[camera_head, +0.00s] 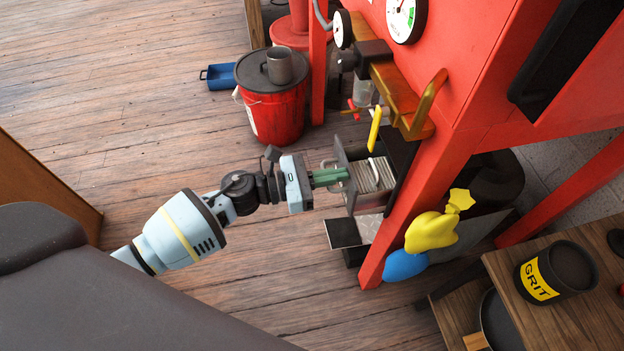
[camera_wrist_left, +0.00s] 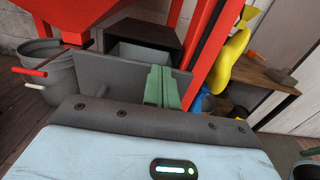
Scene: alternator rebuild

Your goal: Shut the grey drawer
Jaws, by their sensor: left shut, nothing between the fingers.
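The grey drawer (camera_head: 344,160) sticks out of a dark housing under the red machine; it is partly open. In the left wrist view its grey front panel (camera_wrist_left: 110,82) stands in front of the dark housing (camera_wrist_left: 146,32), and part of its inside shows behind the panel. My left gripper (camera_head: 346,174) is shut and empty, its green fingers pointing at the drawer front. In the left wrist view the fingertips (camera_wrist_left: 159,70) overlap the panel near its top edge; I cannot tell whether they touch it.
A red bucket (camera_head: 275,112) with a dark lid and a metal cup stands left of the machine. A GRIT tin (camera_head: 567,268) stands on a wooden bench. The floor left of the drawer is clear.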

